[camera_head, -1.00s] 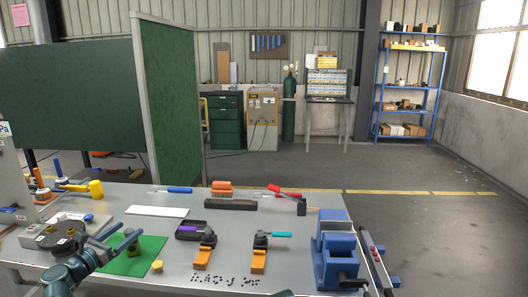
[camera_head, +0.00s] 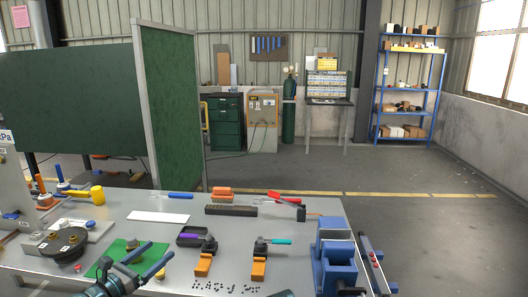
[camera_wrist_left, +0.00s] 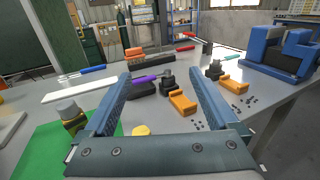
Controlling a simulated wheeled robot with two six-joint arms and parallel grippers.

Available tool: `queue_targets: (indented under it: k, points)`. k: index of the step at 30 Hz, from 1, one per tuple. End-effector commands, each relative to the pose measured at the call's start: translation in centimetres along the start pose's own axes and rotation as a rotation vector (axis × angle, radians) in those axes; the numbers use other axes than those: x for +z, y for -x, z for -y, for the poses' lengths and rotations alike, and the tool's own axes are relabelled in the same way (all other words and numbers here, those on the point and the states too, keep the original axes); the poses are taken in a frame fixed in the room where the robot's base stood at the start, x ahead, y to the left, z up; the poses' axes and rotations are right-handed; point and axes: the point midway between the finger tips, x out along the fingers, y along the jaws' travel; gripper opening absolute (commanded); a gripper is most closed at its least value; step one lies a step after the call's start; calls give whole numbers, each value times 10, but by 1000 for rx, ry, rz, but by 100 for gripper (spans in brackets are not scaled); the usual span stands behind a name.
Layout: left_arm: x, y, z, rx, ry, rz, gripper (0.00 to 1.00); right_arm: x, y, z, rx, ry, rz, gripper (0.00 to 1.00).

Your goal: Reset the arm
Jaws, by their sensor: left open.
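My left gripper (camera_head: 160,252) is open and empty above the front left of the metal bench (camera_head: 130,204). In the head view it overlaps the green mat (camera_head: 106,254). In the left wrist view both fingers (camera_wrist_left: 159,75) stand wide apart. Past them lie a purple-handled tool (camera_wrist_left: 145,78) and an orange-based clamp (camera_wrist_left: 183,103). A grey-topped knob (camera_wrist_left: 70,111) on the mat is left of the left finger. A yellow knob (camera_wrist_left: 141,129) shows low between the fingers. My right gripper is not seen; only a small dark piece shows at the bottom edge of the head view.
A blue vise (camera_head: 335,262) stands at the bench's right end. A black round plate (camera_head: 62,241) is at left. A second orange clamp (camera_head: 259,268), a dark bar (camera_head: 231,210), a yellow mallet (camera_head: 97,195) and a white strip (camera_head: 158,217) lie around. Small dark parts (camera_head: 225,287) are scattered in front.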

Motion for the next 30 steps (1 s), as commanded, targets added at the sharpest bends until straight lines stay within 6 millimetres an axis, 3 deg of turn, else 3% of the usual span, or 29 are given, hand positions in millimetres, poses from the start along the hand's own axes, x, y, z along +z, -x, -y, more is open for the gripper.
queue_targets:
  k: [19,30]
  points:
    - [7,6,6,-57,-3,-1,93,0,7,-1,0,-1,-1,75]
    - [-18,-2,-6,-124,-104,-55,93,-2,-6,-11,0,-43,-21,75]
